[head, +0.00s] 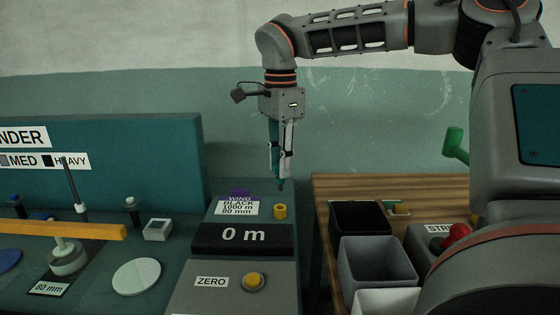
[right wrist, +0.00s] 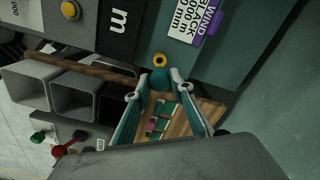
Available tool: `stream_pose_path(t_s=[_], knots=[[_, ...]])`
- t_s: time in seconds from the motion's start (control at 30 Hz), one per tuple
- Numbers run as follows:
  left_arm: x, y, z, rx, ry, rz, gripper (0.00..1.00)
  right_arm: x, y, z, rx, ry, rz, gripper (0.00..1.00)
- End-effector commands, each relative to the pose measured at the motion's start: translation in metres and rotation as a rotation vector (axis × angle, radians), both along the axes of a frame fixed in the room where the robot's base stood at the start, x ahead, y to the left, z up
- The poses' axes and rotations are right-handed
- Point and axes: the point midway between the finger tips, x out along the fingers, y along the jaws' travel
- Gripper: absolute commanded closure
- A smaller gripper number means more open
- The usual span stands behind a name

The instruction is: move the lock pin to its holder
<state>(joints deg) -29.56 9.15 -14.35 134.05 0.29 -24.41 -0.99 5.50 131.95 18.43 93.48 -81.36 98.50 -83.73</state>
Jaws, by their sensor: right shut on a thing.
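My right gripper (head: 281,176) points straight down and is shut on a dark teal piece, which I take to be the lock pin (right wrist: 160,79). Only its rounded end shows between the fingertips in the right wrist view; the fingers hide the rest. A short yellow ring-shaped socket (head: 280,211), apparently the holder, stands on the teal panel just below the gripper in the head view. The yellow socket also shows just beyond the pin in the right wrist view (right wrist: 159,60). The pin appears above the socket and apart from it. My left gripper is not in view.
A "0 m" display (head: 245,236) and a yellow ZERO button (head: 252,281) lie in front of the socket. An orange bar (head: 70,230) and posts stand left. Open bins (head: 375,262) and a red knob (head: 459,231) are on the right, by a wooden table (head: 400,184).

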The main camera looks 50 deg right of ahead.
Motion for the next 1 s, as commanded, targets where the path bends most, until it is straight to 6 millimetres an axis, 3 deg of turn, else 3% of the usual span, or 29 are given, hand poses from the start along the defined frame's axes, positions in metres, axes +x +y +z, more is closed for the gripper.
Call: stream_pose_path(t_s=[0.5,1.0], knots=[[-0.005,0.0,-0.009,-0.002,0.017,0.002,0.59,0.0,0.0,-0.038,0.001,0.005,-0.001,1.0],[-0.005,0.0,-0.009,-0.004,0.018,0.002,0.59,0.0,0.0,-0.041,0.001,0.002,0.0,1.0]])
